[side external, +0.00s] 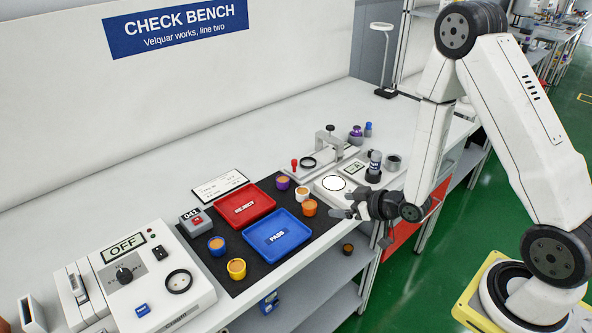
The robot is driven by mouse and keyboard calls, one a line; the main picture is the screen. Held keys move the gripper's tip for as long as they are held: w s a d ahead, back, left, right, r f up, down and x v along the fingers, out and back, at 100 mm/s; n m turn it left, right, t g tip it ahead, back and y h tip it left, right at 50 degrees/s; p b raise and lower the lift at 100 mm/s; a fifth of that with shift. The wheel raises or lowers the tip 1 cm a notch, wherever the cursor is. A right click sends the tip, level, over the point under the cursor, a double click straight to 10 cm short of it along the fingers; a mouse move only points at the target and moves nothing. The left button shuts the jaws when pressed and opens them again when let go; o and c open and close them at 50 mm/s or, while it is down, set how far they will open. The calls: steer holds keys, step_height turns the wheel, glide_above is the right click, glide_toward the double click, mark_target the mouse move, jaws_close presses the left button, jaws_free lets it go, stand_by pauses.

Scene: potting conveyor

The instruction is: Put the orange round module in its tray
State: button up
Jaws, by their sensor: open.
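The orange round module (309,208) stands on the dark mat near its right end, just left of my gripper. My gripper (342,205) is open, with its fingers pointing left toward the module and a small gap between them; I see nothing held. A red tray marked REJECT (262,197) and a blue tray marked PASS (280,224) lie on the mat to the left of the module. Both trays look empty.
A tester reading OFF (140,275) is at the left. A fixture with a lit ring (333,184) stands behind my gripper.

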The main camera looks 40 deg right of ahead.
steer(key=shift+s+d+r, duration=0.1)
steer(key=shift+s+r, duration=0.15)
steer(key=shift+s, duration=0.25)
stand_by(0.4)
steer(key=s+a+r+m+g+h, duration=0.2)
steer(key=s+a+r+g, duration=0.1)
steer(key=s+r+g, duration=0.5)
steer(key=shift+s+a+r+g, duration=0.35)
steer(key=shift+s+g, duration=0.35)
steer(key=shift+s, duration=0.35)
steer(key=c, duration=0.4)
steer(key=shift+w, duration=0.1)
